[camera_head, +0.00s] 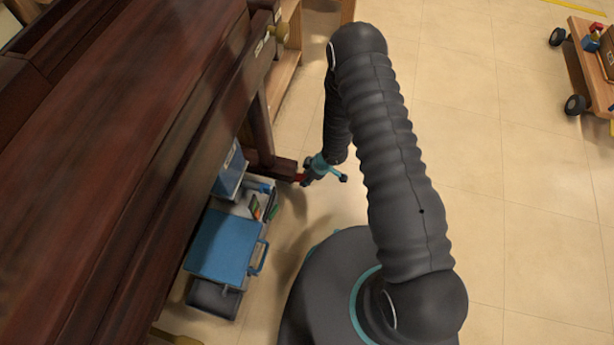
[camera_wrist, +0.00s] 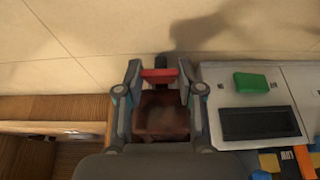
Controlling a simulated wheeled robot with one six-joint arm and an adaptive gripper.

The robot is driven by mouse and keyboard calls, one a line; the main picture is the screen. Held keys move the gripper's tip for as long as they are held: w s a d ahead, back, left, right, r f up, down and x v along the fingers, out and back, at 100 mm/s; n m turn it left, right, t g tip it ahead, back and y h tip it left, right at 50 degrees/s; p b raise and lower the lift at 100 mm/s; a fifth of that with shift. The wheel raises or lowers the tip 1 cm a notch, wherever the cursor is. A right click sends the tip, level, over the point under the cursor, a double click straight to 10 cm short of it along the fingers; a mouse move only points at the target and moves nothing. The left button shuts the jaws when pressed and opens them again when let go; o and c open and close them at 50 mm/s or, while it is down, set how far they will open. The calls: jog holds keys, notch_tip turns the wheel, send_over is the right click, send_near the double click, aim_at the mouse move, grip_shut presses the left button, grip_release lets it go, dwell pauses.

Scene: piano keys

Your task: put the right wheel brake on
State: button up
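The red brake lever (camera_wrist: 159,75) shows in the wrist view at the end of a brown piano leg foot (camera_wrist: 161,113), with a dark wheel (camera_wrist: 161,61) just beyond it. My gripper (camera_wrist: 160,72) is open, one finger on each side of the lever and the foot. Small or no gaps show at the lever's ends; I cannot tell if the fingers touch it. In the head view my gripper (camera_head: 312,172) is low beside the end of the foot (camera_head: 280,170), under the dark piano (camera_head: 130,130). A bit of red (camera_head: 299,178) shows there; the wheel is hidden.
A grey case (camera_wrist: 225,78) with a green block (camera_wrist: 251,82) lies right of the gripper in the wrist view. A blue toolbox (camera_head: 222,246) stands under the piano. A wooden shelf (camera_wrist: 50,108) is on the left. A wooden cart (camera_head: 590,65) stands far right; floor between is clear.

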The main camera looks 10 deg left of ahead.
jog(key=c, duration=0.3)
jog(key=shift+c, duration=0.2)
jog(key=shift+f, duration=0.1)
jog(key=shift+d+f+y+b, duration=0.25)
jog(key=shift+f+y+b, duration=0.2)
jog(key=shift+y+b, duration=0.5)
jog(key=y+b, duration=0.1)
jog(key=b, duration=0.1)
jog(key=f+y+b, duration=0.1)
jog(key=shift+d+f+t+y+b, duration=0.15)
jog(key=shift+f+t+y+b, duration=0.1)
jog(key=shift+t+b, duration=0.1)
jog(key=y+b, duration=0.2)
jog(key=shift+s+f+b, duration=0.1)
jog(key=shift+f+b, duration=0.2)
jog(key=shift+f, duration=0.05)
jog(key=shift+y+b, duration=0.3)
